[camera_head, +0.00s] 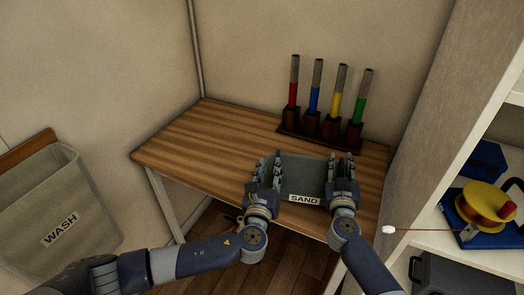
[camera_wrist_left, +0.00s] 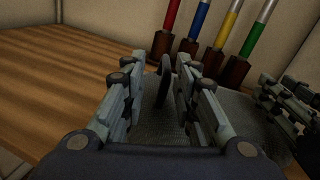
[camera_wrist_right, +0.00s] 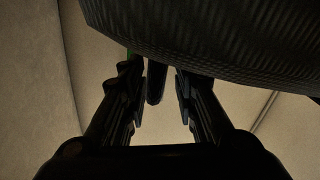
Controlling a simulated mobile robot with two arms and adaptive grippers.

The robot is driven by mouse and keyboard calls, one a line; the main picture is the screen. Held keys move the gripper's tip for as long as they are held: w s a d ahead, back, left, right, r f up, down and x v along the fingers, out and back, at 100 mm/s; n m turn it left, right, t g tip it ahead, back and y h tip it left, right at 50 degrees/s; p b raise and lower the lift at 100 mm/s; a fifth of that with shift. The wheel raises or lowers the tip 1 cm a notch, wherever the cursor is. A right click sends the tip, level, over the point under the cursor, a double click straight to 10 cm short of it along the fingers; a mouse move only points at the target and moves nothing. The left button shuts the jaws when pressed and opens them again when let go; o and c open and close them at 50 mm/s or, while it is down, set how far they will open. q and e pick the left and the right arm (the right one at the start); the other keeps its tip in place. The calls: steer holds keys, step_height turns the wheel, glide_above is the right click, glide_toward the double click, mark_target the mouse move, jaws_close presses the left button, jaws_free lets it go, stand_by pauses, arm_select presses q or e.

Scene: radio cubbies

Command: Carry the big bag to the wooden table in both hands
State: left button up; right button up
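The big bag (camera_head: 303,172) is dark grey with a white label reading SAND. In the head view it is over the front right part of the wooden table (camera_head: 200,140); I cannot tell whether its underside touches the top. My left gripper (camera_head: 271,165) is at its left end. In the left wrist view, a dark handle loop (camera_wrist_left: 165,82) stands between the spread fingers, with gaps on both sides. My right gripper (camera_head: 342,164) is at the right end. In the right wrist view, a dark handle (camera_wrist_right: 156,82) lies between its parted fingers, below the woven bag side.
A dark rack (camera_head: 318,133) with red, blue, yellow and green sticks stands behind the bag. The table's left part is clear. A WASH bin (camera_head: 55,200) hangs at left. White shelves at right hold a yellow-and-orange reel (camera_head: 487,203); a white-tipped thin rod (camera_head: 389,229) sticks out.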

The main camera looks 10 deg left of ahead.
steer(key=shift+s, duration=0.15)
arm_select(q)
steer(key=s, duration=0.5)
steer(key=shift+s+f, duration=0.1)
arm_select(e)
steer(key=s, duration=1.1)
steer(key=shift+s, duration=0.35)
